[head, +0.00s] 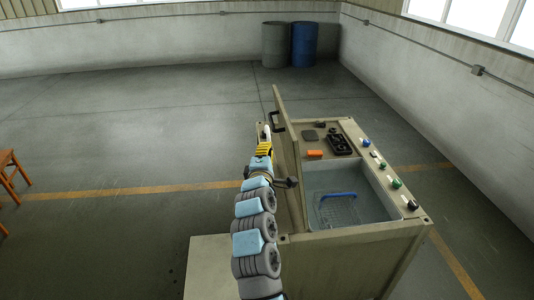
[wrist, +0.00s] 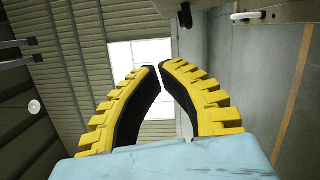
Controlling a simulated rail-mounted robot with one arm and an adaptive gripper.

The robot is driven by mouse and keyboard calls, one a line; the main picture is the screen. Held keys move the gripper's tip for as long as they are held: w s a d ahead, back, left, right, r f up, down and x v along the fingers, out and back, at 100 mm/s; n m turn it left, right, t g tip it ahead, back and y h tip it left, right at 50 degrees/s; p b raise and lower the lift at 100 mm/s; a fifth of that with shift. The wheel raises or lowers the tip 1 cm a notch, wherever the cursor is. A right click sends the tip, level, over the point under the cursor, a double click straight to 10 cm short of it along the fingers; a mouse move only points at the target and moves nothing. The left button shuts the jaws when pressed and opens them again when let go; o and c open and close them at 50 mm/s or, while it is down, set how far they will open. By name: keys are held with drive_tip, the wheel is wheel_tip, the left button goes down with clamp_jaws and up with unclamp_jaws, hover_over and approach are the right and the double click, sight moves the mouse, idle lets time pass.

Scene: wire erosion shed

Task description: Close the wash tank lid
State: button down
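The wash tank (head: 352,181) is an open basin in a beige cabinet, with a wire basket (head: 340,212) with a blue handle inside. Its lid (head: 288,150) stands raised, nearly upright, along the left side of the opening. A black handle (head: 278,121) is on the lid near its upper edge. My gripper (head: 266,131) is just left of the lid, on its outer side, near the handle's height. I cannot tell whether it touches the lid. In the wrist view the yellow fingers (wrist: 160,66) come together at their tips with only a thin gap and nothing between them.
On the cabinet top behind the basin lie an orange block (head: 314,153), a dark plate (head: 309,135) and a black tray-like part (head: 340,144). Several knobs line the right panel (head: 385,170). Two drums (head: 290,45) stand far back. Floor to the left is mostly clear.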

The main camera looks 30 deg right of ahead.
drive_tip(key=w+d+p, duration=0.1)
drive_tip(key=w+d, duration=0.2)
drive_tip(key=d, duration=0.4)
drive_tip(key=shift+d+r, duration=0.3)
drive_tip(key=shift+r, duration=0.15)
idle(0.4)
drive_tip(key=shift+d, duration=0.1)
